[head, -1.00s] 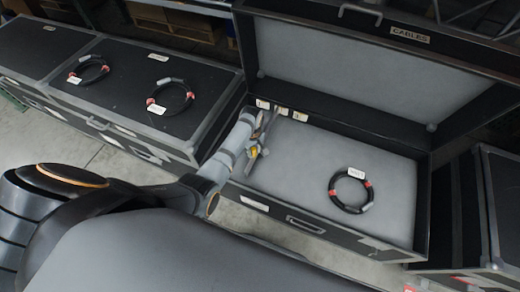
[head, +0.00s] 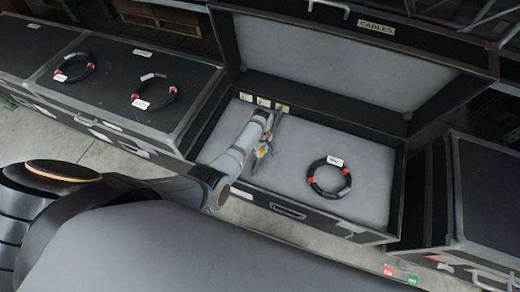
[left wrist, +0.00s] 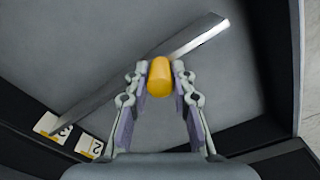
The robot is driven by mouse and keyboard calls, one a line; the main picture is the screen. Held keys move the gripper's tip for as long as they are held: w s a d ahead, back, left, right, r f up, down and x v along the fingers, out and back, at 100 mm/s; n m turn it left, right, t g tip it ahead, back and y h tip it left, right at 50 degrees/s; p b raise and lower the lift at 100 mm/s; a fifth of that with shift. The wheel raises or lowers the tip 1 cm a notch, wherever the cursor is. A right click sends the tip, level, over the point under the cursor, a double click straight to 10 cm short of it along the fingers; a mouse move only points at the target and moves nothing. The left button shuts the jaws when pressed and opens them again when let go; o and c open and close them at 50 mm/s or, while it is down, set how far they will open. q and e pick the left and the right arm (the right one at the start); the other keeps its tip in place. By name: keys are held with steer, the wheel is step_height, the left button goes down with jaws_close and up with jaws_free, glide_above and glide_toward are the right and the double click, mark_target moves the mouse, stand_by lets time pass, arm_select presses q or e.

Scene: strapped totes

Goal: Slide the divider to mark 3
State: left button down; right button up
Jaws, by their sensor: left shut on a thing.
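The divider is a thin metal strip, seen in the left wrist view (left wrist: 190,38), with a yellow-orange knob (left wrist: 160,77) on it. It stands across the left part of the open case (head: 375,205). Its end meets the back wall at the tag marked 3 (left wrist: 52,125), partly over that tag. The tag marked 2 (left wrist: 90,146) is beside it, clear of the strip. My left gripper (head: 264,150) is shut on the knob, one finger on each side, also in the left wrist view (left wrist: 160,88). My right gripper is not in view.
A black cable coil (head: 313,183) with red bands lies in the case, right of the divider. The raised lid (head: 330,65) is labelled CABLES. Closed cases with two more coils (head: 155,91) stand left; another case (head: 490,195) stands right.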

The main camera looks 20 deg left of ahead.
arm_select(q)
steer(key=shift+d, duration=0.25)
steer(key=c, duration=1.1)
jaws_free()
steer(key=shift+d, duration=0.1)
steer(key=shift+r, duration=0.15)
step_height(320, 180, up, 12)
steer(key=shift+f, duration=0.15)
